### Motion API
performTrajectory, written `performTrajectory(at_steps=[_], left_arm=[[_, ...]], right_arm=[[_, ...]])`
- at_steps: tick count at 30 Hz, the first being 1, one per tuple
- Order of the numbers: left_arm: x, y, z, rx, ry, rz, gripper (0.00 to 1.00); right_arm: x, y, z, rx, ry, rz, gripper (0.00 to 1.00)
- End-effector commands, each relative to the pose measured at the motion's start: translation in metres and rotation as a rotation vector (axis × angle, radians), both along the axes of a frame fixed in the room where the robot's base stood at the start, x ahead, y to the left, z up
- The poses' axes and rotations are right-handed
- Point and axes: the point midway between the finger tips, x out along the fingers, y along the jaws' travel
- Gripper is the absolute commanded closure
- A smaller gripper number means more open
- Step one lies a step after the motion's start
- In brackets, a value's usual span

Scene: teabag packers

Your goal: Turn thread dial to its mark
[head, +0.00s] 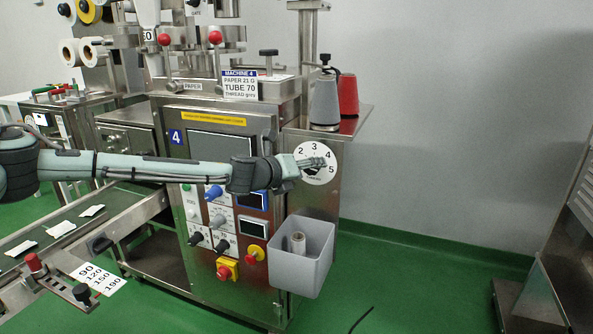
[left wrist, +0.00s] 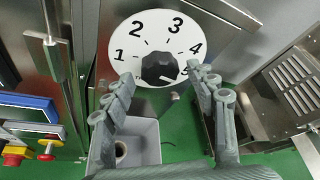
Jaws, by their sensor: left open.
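The thread dial (head: 318,176) is a white disc on the side plate of machine 4, numbered 1 to 5. In the left wrist view the dial (left wrist: 150,28) faces me, with a black knob (left wrist: 160,68) at its centre. A light mark on the knob appears to point lower right, near the 5, which a finger partly hides. My left gripper (head: 312,163) is in front of the dial. In the left wrist view its fingers (left wrist: 160,78) are apart, one on each side of the knob, and do not clearly touch it. My right gripper is not in view.
A sign (head: 240,85) reads paper 21 G, tube 70, thread grey. A grey cone (head: 325,101) and a red cone (head: 348,95) stand on a shelf above the dial. A grey bin (head: 302,262) hangs below. Knobs and buttons (head: 217,220) cover the front panel.

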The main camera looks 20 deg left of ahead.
Motion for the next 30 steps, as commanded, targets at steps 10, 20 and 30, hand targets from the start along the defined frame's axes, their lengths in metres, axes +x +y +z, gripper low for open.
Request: performTrajectory(at_steps=[10,20,30], left_arm=[[-0.066,0.019,0.024,-0.002,-0.002,0.001,0.43],[-0.1,0.026,0.035,0.001,-0.001,-0.001,0.43],[-0.101,0.026,0.035,0.001,-0.001,-0.001,0.43]], right_arm=[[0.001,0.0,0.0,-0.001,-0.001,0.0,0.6],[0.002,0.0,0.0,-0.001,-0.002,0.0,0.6],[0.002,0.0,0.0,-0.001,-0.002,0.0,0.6]])
